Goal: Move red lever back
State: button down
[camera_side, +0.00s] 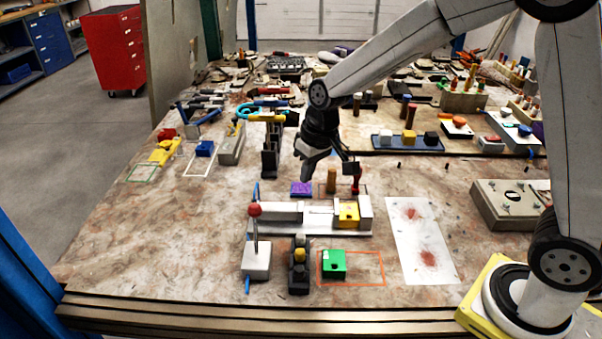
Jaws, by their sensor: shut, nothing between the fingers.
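A lever with a red ball knob (255,210) stands nearly upright on a thin rod from a pale grey block (257,262) near the front of the bench. My gripper (306,178) points down, behind and to the right of the knob, above the area behind the grey slide fixture (285,213). Its jaws are shut and empty, and it is apart from the lever. A small upright red piece (356,181) shows just right of my gripper; whether they touch is unclear.
A yellow block (348,214) sits on the slide fixture. A black-based yellow switch (299,256) and a green block (333,262) stand right of the lever. A purple block (301,189) and wooden peg (331,181) are near my gripper. The bench front-left is clear.

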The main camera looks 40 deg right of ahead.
jog(key=w+a+r+n+g+y, duration=0.1)
jog(key=w+a+r+y, duration=0.1)
jog(key=w+a, duration=0.6)
jog(key=w, duration=0.2)
jog(key=shift+w+a+r, duration=0.15)
jog(key=shift+w+r, duration=0.2)
send_over(255, 230)
jog(key=w+d, duration=0.1)
jog(key=w, duration=0.3)
notch_tip(255, 230, down, 9)
jog(key=shift+d+r, duration=0.2)
jog(key=shift+w, duration=0.1)
